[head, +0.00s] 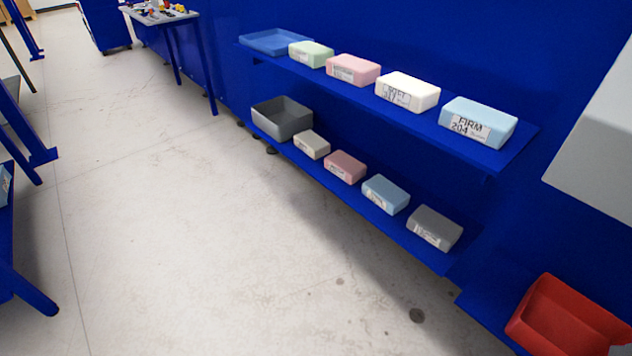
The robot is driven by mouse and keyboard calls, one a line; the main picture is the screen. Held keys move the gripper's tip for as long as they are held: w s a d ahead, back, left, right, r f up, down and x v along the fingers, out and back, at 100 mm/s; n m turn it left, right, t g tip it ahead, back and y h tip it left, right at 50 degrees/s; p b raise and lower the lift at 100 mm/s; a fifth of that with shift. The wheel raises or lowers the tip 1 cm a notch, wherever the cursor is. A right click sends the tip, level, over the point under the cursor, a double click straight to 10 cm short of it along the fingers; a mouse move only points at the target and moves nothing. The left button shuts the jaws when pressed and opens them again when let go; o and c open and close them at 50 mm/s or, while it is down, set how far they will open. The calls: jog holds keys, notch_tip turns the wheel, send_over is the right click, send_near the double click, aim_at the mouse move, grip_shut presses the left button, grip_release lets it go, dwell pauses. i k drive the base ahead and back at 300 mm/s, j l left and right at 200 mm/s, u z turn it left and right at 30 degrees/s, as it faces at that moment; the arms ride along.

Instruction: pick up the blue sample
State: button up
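Two bluish foam blocks show in the head view. A light blue block (490,112) labelled "FIRM 204" sits at the right end of the upper shelf, nearest to me. A smaller, duller blue block (388,190) with a label too small to read sits on the lower shelf, between a pink block (346,163) and a grey block (437,225). The picture does not settle which one is the blue sample. Both stand apart from their neighbours. My gripper is not in view.
The upper shelf (505,157) also holds white, pink and green blocks and a blue tray (275,36). The lower shelf also holds a beige block (312,143) and a grey bin (285,112). A red bin (565,320) is at lower right. The floor left of the shelves is clear.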

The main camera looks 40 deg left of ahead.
aim_at(388, 196)
jog(key=u, duration=1.1)
